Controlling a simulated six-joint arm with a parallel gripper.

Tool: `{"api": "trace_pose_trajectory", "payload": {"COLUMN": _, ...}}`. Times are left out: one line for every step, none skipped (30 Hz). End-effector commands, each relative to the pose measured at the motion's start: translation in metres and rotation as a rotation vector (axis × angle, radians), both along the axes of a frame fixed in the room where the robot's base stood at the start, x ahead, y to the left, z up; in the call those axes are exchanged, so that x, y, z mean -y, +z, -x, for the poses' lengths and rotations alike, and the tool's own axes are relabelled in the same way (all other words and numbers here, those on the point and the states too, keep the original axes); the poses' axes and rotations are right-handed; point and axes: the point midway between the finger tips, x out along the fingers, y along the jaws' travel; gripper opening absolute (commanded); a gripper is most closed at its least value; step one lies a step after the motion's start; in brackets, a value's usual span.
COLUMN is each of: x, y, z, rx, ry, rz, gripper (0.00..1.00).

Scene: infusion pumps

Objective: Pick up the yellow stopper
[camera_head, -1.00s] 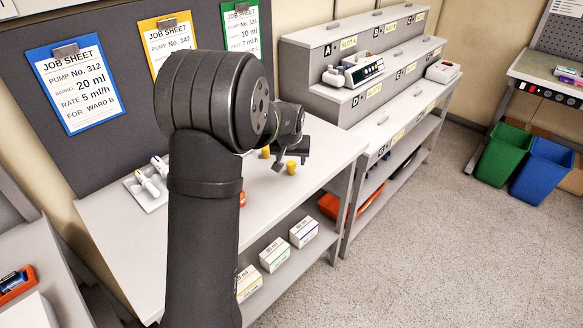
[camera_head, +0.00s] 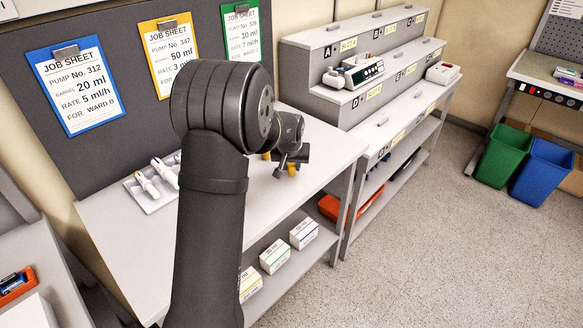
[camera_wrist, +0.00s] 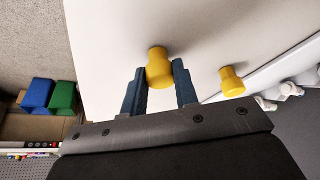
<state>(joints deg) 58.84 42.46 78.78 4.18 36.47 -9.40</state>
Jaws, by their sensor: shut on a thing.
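My gripper (camera_wrist: 161,72) is shut on a yellow stopper (camera_wrist: 159,68). The stopper sits between the two dark blue fingers, with its round end showing past the fingertips. In the head view my gripper (camera_head: 285,167) is low over the white bench, and a bit of this stopper (camera_head: 292,168) shows beside the fingers. Whether the stopper still touches the bench is unclear. A second yellow stopper (camera_wrist: 232,82) stands apart to the right in the wrist view. In the head view it is partly hidden behind my wrist (camera_head: 266,156).
A tray with white syringes (camera_head: 152,184) lies on the bench left of my arm. A stepped rack (camera_head: 345,100) with a pump (camera_head: 362,70) stands to the right. Job sheets hang behind. Green (camera_head: 505,150) and blue bins (camera_head: 543,168) stand on the floor.

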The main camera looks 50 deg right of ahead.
Motion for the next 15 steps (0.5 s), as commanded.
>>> {"api": "trace_pose_trajectory", "payload": {"x": 0.000, "y": 0.001, "z": 0.000, "rx": 0.000, "ry": 0.000, "rz": 0.000, "gripper": 0.06}}
{"api": "trace_pose_trajectory", "payload": {"x": 0.000, "y": 0.002, "z": 0.000, "rx": 0.001, "ry": 0.000, "rz": 0.001, "gripper": 0.06}}
{"api": "trace_pose_trajectory", "payload": {"x": 0.000, "y": 0.003, "z": 0.000, "rx": 0.001, "ry": 0.000, "rz": 0.001, "gripper": 0.06}}
{"api": "trace_pose_trajectory", "payload": {"x": 0.000, "y": 0.005, "z": 0.000, "rx": 0.001, "ry": 0.000, "rz": 0.001, "gripper": 0.06}}
{"api": "trace_pose_trajectory", "payload": {"x": 0.000, "y": 0.007, "z": 0.000, "rx": 0.001, "ry": 0.000, "rz": 0.002, "gripper": 0.06}}
{"api": "trace_pose_trajectory", "payload": {"x": 0.001, "y": 0.011, "z": 0.000, "rx": 0.002, "ry": 0.000, "rz": 0.002, "gripper": 0.06}}
{"api": "trace_pose_trajectory", "payload": {"x": 0.001, "y": 0.014, "z": 0.000, "rx": 0.002, "ry": 0.000, "rz": 0.002, "gripper": 0.06}}
{"api": "trace_pose_trajectory", "payload": {"x": 0.001, "y": 0.017, "z": 0.000, "rx": 0.002, "ry": 0.000, "rz": 0.002, "gripper": 0.06}}
{"api": "trace_pose_trajectory", "payload": {"x": 0.001, "y": 0.023, "z": 0.000, "rx": 0.002, "ry": 0.000, "rz": 0.002, "gripper": 0.06}}
{"api": "trace_pose_trajectory", "payload": {"x": 0.001, "y": 0.029, "z": 0.000, "rx": 0.002, "ry": 0.000, "rz": 0.005, "gripper": 0.06}}
{"api": "trace_pose_trajectory", "payload": {"x": 0.001, "y": 0.034, "z": -0.001, "rx": 0.002, "ry": 0.000, "rz": 0.005, "gripper": 0.06}}
{"api": "trace_pose_trajectory", "payload": {"x": 0.001, "y": 0.042, "z": 0.000, "rx": 0.002, "ry": 0.000, "rz": 0.004, "gripper": 0.06}}
{"api": "trace_pose_trajectory", "payload": {"x": 0.001, "y": 0.046, "z": 0.004, "rx": 0.002, "ry": -0.002, "rz": 0.002, "gripper": 0.06}}
{"api": "trace_pose_trajectory", "payload": {"x": 0.002, "y": 0.049, "z": 0.012, "rx": 0.002, "ry": -0.004, "rz": 0.003, "gripper": 0.06}}
{"api": "trace_pose_trajectory", "payload": {"x": 0.002, "y": 0.054, "z": 0.022, "rx": 0.002, "ry": -0.006, "rz": 0.001, "gripper": 0.06}}
